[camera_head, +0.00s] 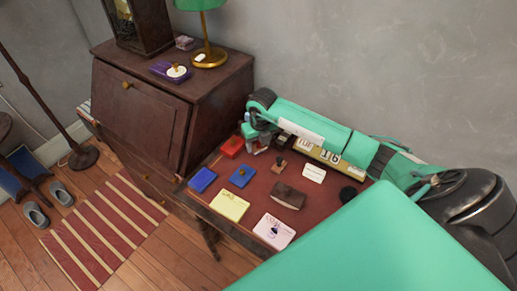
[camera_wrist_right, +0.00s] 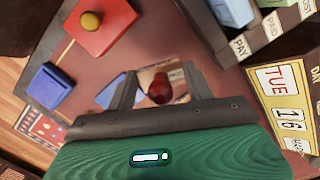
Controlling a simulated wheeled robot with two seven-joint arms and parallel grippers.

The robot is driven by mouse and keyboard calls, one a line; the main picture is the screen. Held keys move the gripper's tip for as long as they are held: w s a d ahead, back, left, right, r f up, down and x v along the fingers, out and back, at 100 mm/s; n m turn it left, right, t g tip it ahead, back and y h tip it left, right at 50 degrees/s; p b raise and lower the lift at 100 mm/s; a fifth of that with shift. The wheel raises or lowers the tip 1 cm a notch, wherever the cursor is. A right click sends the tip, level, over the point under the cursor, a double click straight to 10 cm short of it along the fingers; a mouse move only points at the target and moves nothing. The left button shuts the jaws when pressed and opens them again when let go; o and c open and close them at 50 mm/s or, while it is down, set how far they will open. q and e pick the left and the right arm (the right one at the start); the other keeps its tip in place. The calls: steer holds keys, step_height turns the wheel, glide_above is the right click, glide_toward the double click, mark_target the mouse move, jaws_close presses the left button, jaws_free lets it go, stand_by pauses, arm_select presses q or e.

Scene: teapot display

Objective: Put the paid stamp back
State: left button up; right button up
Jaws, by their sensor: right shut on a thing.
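My right gripper (camera_head: 257,146) reaches over the far left part of the desk, by the red box. In the right wrist view its fingers (camera_wrist_right: 158,92) are shut on a stamp with a rounded red-brown handle (camera_wrist_right: 160,90). The stamp's base and print are mostly hidden, so I cannot read its word. A dark rack (camera_wrist_right: 235,40) with labels including PAY and PAID stands at the upper right of that view; the rack (camera_head: 286,139) also shows in the head view. Another brown-handled stamp (camera_head: 279,165) stands on the desk. My left gripper is not in view.
A red box (camera_head: 231,148), a blue pad (camera_head: 202,180), a blue item (camera_head: 241,177), a yellow note (camera_head: 229,205), a brown block (camera_head: 289,195) and a card (camera_head: 274,231) lie on the desk. The flip calendar (camera_wrist_right: 282,95) stands beside the rack. A cabinet (camera_head: 150,110) adjoins the desk.

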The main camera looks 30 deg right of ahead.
mark_target(259, 147)
step_height(259, 147, down, 4)
steer(key=shift+r, duration=0.15)
steer(key=shift+f, duration=0.2)
steer(key=o, duration=0.8)
